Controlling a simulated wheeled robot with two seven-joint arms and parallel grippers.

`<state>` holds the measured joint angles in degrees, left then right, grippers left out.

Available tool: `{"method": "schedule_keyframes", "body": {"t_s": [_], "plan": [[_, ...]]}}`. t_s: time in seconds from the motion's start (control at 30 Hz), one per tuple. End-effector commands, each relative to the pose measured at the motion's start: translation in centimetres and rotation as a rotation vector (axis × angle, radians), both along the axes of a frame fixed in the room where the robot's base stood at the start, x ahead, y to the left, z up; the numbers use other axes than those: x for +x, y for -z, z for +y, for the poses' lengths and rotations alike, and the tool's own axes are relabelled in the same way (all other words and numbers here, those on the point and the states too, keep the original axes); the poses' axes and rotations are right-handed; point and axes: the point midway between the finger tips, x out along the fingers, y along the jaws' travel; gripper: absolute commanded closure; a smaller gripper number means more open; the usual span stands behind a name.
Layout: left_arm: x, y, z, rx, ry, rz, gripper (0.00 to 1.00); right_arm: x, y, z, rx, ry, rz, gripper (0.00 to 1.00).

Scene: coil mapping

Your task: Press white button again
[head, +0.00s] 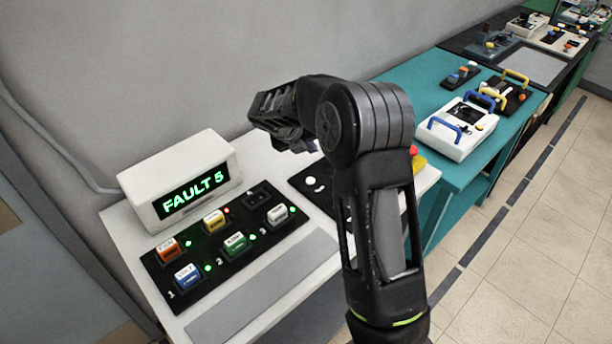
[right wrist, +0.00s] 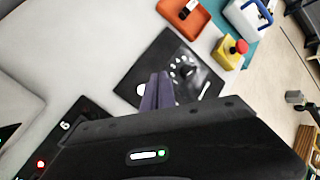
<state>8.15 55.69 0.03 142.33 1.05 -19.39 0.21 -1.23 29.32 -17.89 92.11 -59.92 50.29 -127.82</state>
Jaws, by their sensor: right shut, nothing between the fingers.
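A white round button (head: 311,181) shows on the small black panel (head: 297,183) in the middle of the white table, partly hidden by my right arm. In the right wrist view, a white round spot (right wrist: 142,89) that looks like this button lies on the black panel (right wrist: 128,91), just left of the fingers. My right gripper (head: 311,148) is shut and empty above that panel, its fingers mostly hidden in the head view. The purple fingers of the right gripper (right wrist: 157,88) also show in the right wrist view. I cannot tell whether they touch anything. My left gripper is out of view.
A white display box (head: 181,185) reads "FAULT 5". In front of it, a black board (head: 222,258) holds several coloured modules, one empty socket (head: 258,197), and green and red lights. A yellow box with a red button (right wrist: 237,47) stands beyond the panel. A teal table (head: 437,95) adjoins.

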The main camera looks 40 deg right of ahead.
Motion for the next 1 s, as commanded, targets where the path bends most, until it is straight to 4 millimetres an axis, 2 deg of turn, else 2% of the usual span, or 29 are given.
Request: {"method": "schedule_keyframes", "body": {"t_s": [0.2,0.37,0.8,1.0], "plan": [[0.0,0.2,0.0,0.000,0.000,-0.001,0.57,0.0,0.2,0.0,0.000,0.000,0.000,1.00],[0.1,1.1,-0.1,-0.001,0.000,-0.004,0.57,0.0,1.2,0.0,0.000,0.000,0.000,1.00],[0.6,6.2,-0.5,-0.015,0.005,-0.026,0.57,0.0,6.8,0.0,0.001,-0.001,0.000,1.00],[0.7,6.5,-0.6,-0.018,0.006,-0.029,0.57,0.0,8.3,0.0,0.001,-0.001,0.003,1.00]]}}
